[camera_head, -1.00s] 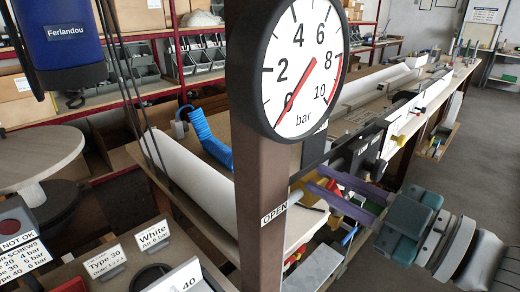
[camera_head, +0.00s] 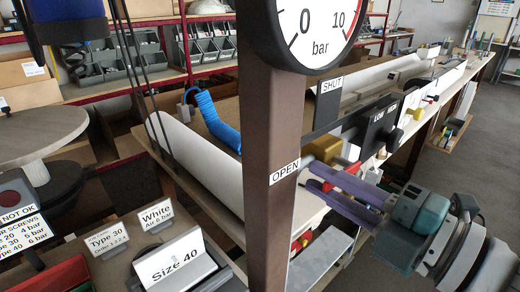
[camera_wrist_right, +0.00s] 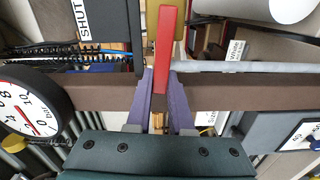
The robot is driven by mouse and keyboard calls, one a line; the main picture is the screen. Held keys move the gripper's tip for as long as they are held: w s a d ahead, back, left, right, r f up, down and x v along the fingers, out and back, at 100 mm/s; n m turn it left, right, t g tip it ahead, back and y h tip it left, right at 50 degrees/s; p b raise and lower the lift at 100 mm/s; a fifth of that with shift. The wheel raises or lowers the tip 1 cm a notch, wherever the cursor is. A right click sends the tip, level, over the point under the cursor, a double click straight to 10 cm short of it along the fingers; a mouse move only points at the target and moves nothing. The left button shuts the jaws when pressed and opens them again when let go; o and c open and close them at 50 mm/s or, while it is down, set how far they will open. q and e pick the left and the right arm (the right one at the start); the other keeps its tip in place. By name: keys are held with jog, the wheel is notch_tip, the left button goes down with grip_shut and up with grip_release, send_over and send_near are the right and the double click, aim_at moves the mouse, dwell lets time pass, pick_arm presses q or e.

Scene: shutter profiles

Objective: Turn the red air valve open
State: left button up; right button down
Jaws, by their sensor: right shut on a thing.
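The red valve handle (camera_wrist_right: 166,40) shows in the right wrist view as a long red bar running from the top edge down between my right gripper's purple fingers. My right gripper (camera_wrist_right: 163,92) is shut on it. A SHUT label (camera_head: 330,86) is higher up. A brass-coloured valve body (camera_head: 325,149) shows behind the fingers. The pressure gauge (camera_head: 316,52) is cut off at the top. My left gripper is out of view.
The brown post (camera_head: 268,225) stands close beside the gripper. A dark panel marked LOW and HIGH (camera_head: 383,122) is behind it to the right. A white roll (camera_head: 195,165) and a blue hose (camera_head: 213,122) lie left of the post. Free floor is at the far right.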

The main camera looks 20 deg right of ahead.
jog(key=shift+f+n+b, duration=0.3)
jog(key=shift+f+n, duration=0.05)
jog(key=shift+n, duration=0.15)
jog(key=c, duration=0.8)
grip_release()
jog(key=b+v, duration=0.2)
jog(key=v, duration=0.8)
jog(key=shift+b, duration=0.35)
